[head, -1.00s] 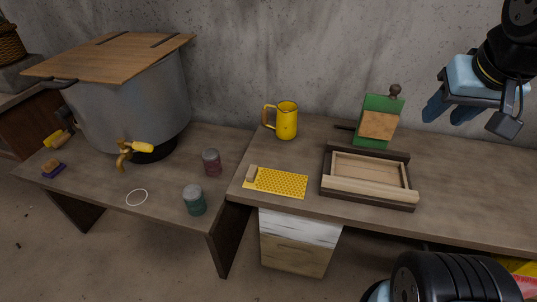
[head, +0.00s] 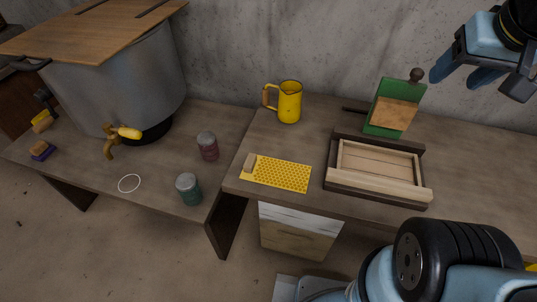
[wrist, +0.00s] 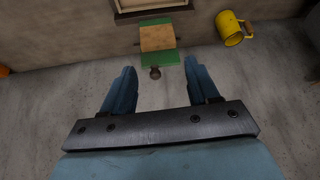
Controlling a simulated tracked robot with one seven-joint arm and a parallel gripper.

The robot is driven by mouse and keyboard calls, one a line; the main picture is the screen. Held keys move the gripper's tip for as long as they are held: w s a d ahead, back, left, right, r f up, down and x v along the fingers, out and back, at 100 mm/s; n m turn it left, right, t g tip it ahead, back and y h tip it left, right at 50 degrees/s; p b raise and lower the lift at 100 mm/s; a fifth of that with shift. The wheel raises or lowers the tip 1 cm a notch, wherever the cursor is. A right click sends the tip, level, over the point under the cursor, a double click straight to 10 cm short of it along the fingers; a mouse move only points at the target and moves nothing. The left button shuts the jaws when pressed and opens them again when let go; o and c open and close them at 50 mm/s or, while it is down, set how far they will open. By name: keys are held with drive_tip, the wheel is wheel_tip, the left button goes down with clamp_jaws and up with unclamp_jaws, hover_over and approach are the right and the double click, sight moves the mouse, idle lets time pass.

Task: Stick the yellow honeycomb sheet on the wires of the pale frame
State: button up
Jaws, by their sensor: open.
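My gripper (head: 463,77) is open and empty at the upper right of the head view, above the bench and apart from sheet and frame. In the wrist view my gripper (wrist: 160,88) shows both fingers spread, with a corner of the tray (wrist: 150,12) at the top.
A green board with a wooden block (head: 396,106) stands behind the tray, near my gripper. A yellow jug (head: 288,102) stands behind the sheet. On the left are a large pot (head: 125,85) with a plank lid and two jars (head: 189,189). The bench's right side is clear.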

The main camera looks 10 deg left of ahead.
drive_tip(key=w+a+f+t+y, duration=0.1)
drive_tip(key=w+a+f+y, duration=0.1)
drive_tip(key=w+a, duration=0.55)
drive_tip(key=w+a+f+y, duration=0.2)
drive_tip(key=w+a, duration=0.3)
drive_tip(key=a, duration=0.5)
drive_tip(key=w+a+f+t+y, duration=0.15)
drive_tip(key=a+f, duration=0.25)
drive_tip(key=a, duration=0.6)
drive_tip(key=m+t+h, duration=0.2)
drive_tip(key=h, duration=0.1)
hover_over(248, 163)
drive_tip(key=w+a, duration=0.2)
drive_tip(key=a, duration=0.1)
wheel_tip(248, 163, down, 16)
drive_tip(key=f, duration=0.1)
drive_tip(key=s+d+f+t+h, duration=0.2)
drive_tip(key=s+f+t+h, duration=0.15)
drive_tip(key=s+f, duration=0.85)
drive_tip(key=shift+n+h, duration=0.3)
drive_tip(key=shift+n, duration=0.1)
drive_tip(key=x, duration=1.2)
drive_tip(key=shift+w+d+r, duration=0.1)
drive_tip(key=shift+d+r, duration=0.05)
drive_tip(key=shift+r, duration=0.2)
